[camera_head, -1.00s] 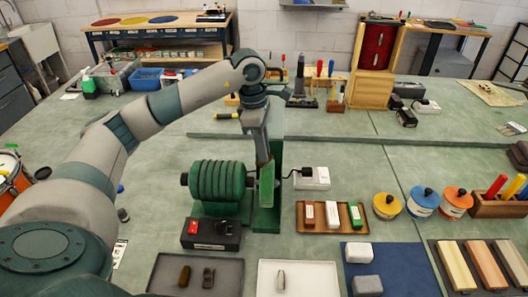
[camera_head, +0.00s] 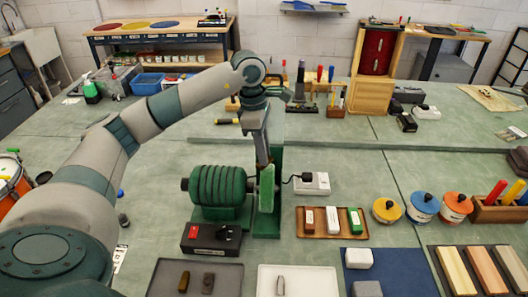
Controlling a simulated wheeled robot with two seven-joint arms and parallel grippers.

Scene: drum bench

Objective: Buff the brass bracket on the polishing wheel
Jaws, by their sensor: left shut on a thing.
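The polishing machine has a green ribbed motor (camera_head: 218,184) and, at its right end, an upright green part (camera_head: 267,192) where the wheel seems to sit. My left gripper (camera_head: 264,160) points down right beside this part, with its fingers close together. It is shut on a small piece, taken to be the brass bracket, which is mostly hidden by the fingers and the machine. I cannot tell whether the piece touches the wheel. My right gripper is out of view.
A grey tray (camera_head: 228,284) with two small dark pieces and a white tray (camera_head: 322,280) with one greyish piece lie in front. A black switch box (camera_head: 212,238) stands before the motor. A wooden tray (camera_head: 318,210) with blocks and several lidded tubs (camera_head: 421,207) are to the right.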

